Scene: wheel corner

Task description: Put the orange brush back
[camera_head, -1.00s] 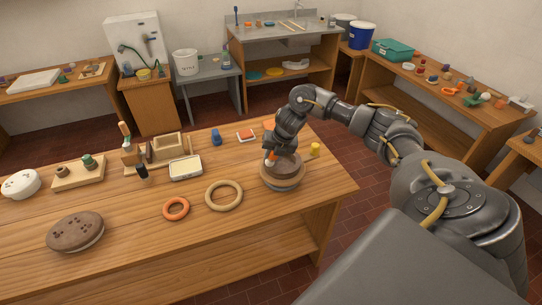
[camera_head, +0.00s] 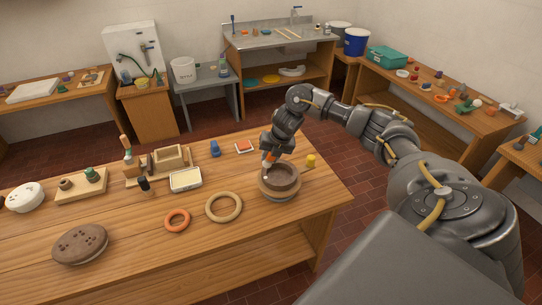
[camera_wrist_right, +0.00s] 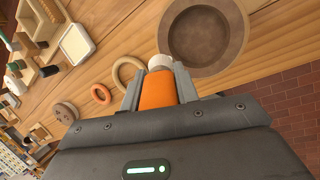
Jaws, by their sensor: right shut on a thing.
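My right gripper (camera_head: 268,160) is shut on the orange brush (camera_wrist_right: 158,90), whose orange handle sits between the fingers in the right wrist view, with a pale end pointing away from me. In the head view the brush (camera_head: 267,157) is small and partly covered by the gripper. It is at the back left rim of a round brown bowl (camera_head: 280,195), which also shows in the wrist view (camera_wrist_right: 205,35). I cannot tell whether the brush touches the rim. My left gripper is not in view.
A wooden stand (camera_head: 160,160) with upright tools is at the back of the table. A pale tray (camera_head: 186,180), a tan ring (camera_head: 223,206) and an orange ring (camera_head: 177,220) lie left of the bowl.

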